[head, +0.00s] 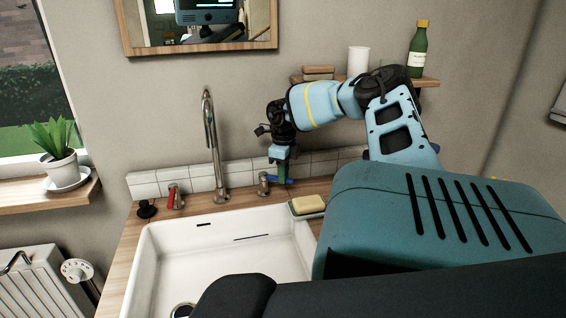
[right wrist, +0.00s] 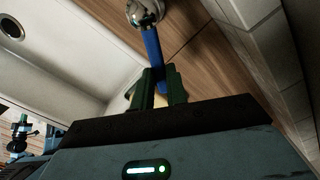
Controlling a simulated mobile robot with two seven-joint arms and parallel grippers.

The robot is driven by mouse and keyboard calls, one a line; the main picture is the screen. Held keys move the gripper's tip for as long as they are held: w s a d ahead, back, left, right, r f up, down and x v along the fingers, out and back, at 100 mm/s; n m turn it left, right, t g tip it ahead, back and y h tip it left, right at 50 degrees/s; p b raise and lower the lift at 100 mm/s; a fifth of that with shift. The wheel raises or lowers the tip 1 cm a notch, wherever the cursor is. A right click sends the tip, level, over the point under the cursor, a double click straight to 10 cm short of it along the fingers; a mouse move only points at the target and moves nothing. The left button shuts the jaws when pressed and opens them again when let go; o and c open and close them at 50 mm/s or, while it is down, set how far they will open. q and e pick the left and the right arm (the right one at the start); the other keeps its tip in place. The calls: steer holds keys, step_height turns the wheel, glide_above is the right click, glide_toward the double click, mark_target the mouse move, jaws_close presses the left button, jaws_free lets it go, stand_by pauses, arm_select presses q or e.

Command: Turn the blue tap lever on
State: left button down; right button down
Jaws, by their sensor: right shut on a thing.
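The blue tap lever (head: 279,180) sticks out to the right of its small metal valve (head: 264,184) on the wooden counter behind the sink. In the right wrist view the blue lever (right wrist: 152,48) runs from the round chrome valve (right wrist: 145,12) down between my fingers. My right gripper (head: 280,174) is shut on the lever, with the green fingers (right wrist: 160,88) on either side of it. The chrome spout (head: 212,145) stands left of the valve. A red lever (head: 174,196) is further left on its own valve. My left gripper is not in view.
The white sink (head: 225,240) lies in front of the taps. A sponge (head: 308,204) rests on a dish at its right rim. A black stopper (head: 146,209) is on the left counter. A shelf (head: 428,82) behind my right arm holds a green bottle (head: 418,52) and a white cup (head: 358,61).

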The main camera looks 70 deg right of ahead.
steer(key=shift+r, duration=0.15)
steer(key=c, duration=1.4)
jaws_free()
steer(key=shift+r, duration=3.85)
